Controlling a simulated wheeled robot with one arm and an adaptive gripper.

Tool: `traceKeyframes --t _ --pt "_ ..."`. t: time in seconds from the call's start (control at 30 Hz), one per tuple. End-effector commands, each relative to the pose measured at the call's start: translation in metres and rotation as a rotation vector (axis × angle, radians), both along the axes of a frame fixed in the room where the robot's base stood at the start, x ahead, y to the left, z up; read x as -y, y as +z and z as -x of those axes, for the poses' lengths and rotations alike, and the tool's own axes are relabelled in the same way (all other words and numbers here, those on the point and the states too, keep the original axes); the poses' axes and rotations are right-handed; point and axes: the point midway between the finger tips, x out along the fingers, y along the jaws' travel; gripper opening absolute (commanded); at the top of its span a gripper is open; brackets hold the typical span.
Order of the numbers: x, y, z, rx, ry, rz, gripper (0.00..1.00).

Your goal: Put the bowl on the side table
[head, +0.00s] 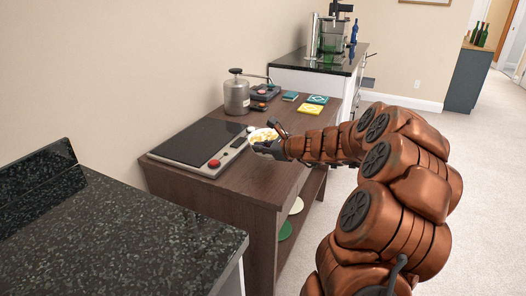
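The bowl (262,135) is pale with yellow and white patterning, partly covered by my gripper. It is at the right part of the dark brown wooden side table (248,180); I cannot tell whether it rests on the top or is just above it. My gripper (266,138) is at the bowl's near right side, with one dark finger above and one below its edge as seen here. The fingers overlap the bowl, and whether they grip it is too small to tell.
A black flat appliance (197,140) with a red knob fills the table's left part. A grey canister (236,98), small dark devices (265,92) and coloured coasters (316,100) stand behind. A dark granite counter (130,240) is at front left. Carpet (470,200) is open at right.

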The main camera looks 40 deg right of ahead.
Motion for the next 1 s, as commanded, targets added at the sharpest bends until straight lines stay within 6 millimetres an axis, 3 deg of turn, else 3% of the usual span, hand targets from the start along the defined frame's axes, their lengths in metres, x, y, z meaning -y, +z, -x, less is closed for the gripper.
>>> traceKeyframes --t 0.2,0.47,0.7,1.0 --pt "0.020 -0.002 -0.016 -0.001 -0.003 0.003 0.00" --pt "0.027 -0.003 -0.025 0.000 0.000 0.001 0.00" --pt "0.027 -0.035 -0.025 -0.001 0.000 -0.002 0.00" --pt "0.027 -0.038 -0.025 0.002 0.000 0.002 0.00"
